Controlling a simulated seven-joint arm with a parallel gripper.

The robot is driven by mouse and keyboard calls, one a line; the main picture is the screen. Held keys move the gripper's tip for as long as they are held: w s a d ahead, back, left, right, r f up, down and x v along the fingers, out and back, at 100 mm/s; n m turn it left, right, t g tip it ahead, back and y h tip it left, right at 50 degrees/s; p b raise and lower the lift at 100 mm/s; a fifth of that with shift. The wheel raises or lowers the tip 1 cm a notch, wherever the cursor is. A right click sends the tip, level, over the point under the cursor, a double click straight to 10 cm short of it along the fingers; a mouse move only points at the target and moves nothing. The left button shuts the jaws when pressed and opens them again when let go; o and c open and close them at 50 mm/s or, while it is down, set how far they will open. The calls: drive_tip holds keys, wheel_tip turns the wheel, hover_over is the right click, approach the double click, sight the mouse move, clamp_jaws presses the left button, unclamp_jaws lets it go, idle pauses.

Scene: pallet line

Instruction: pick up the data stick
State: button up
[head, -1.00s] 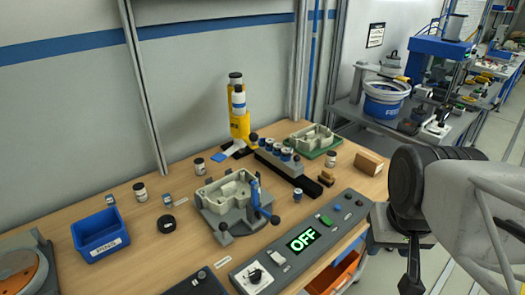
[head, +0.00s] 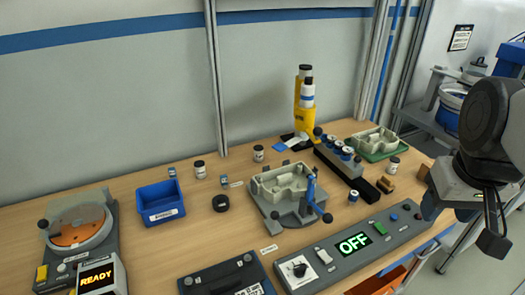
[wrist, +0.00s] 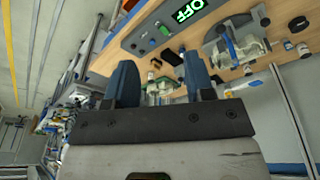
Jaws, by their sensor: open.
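I cannot make out a data stick for certain in either view; several items on the bench are too small to tell. Among them are a small blue-and-white item (head: 172,172) behind the blue bin and a small item (head: 225,182) behind the black ring. My gripper (wrist: 159,75) shows in the wrist view with its two blue fingers apart and nothing between them. In the head view my arm is at the right edge, to the right of the bench and away from the small items.
The wooden bench (head: 130,185) holds a blue bin (head: 160,215), a grey fixture (head: 270,208) with a blue lever, a row of jars in a rack (head: 338,165), a yellow stand (head: 301,120), an OFF control panel (head: 335,262) and a turntable unit (head: 108,240) reading READY.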

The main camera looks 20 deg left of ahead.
drive_tip(key=w+a+r+n, duration=0.4)
drive_tip(key=w+a+n, duration=0.3)
drive_tip(key=w+a, duration=0.4)
drive_tip(key=n+g, duration=0.2)
drive_tip(key=n, duration=1.5)
hover_over(223, 176)
wheel_tip(223, 176, down, 6)
wheel_tip(223, 176, down, 21)
drive_tip(key=shift+a+f, duration=0.1)
drive_tip(key=shift+f, duration=0.55)
drive_tip(key=shift+f, duration=0.1)
drive_tip(key=shift+f, duration=1.15)
